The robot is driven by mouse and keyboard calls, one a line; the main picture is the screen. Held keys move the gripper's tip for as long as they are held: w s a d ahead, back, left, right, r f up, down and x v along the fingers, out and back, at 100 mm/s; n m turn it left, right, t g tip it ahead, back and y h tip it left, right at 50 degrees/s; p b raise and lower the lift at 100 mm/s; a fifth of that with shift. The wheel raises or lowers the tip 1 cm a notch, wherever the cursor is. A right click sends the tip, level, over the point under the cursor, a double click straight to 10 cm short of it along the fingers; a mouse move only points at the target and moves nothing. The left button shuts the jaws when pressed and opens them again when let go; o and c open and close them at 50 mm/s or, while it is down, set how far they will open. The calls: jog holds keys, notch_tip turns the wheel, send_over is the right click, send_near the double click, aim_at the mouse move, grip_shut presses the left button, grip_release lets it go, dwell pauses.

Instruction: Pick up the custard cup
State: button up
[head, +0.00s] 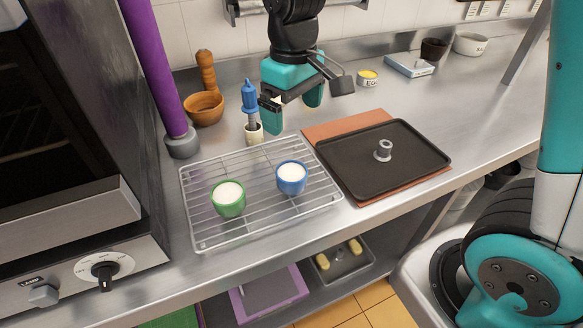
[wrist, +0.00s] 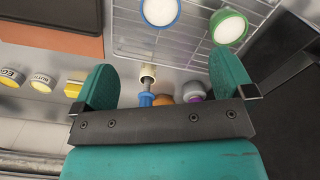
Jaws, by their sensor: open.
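Two cups with white contents stand upright on a wire rack (head: 198,237): a green cup (head: 228,204) at left and a blue cup (head: 291,183) at right. In the wrist view the blue cup (wrist: 160,12) and green cup (wrist: 229,26) show at the top edge, beyond the fingertips. Which one is the custard cup I cannot tell. My gripper (head: 292,108) is open and empty, above the counter behind the rack, apart from both cups. Its two teal fingers also show in the wrist view (wrist: 165,74), with nothing held between them.
A blue-handled tool stands in a small cream holder (head: 254,134) behind the rack, close below my gripper. A wooden bowl (head: 204,110) and purple post (head: 157,60) are at left. A dark tray (head: 345,163) with a grey piece (head: 384,149) lies right of the rack.

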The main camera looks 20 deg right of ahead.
aim_at(291, 171)
notch_tip(291, 171, down, 12)
jog(key=shift+r+p, duration=0.25)
jog(key=shift+p, duration=0.4)
jog(key=shift+w+f+p, duration=0.15)
jog(key=shift+f+p, duration=0.65)
jog(key=shift+f, duration=1.8)
jog(key=c, duration=1)
jog(key=shift+c, duration=0.4)
jog(key=shift+a+r, duration=0.1)
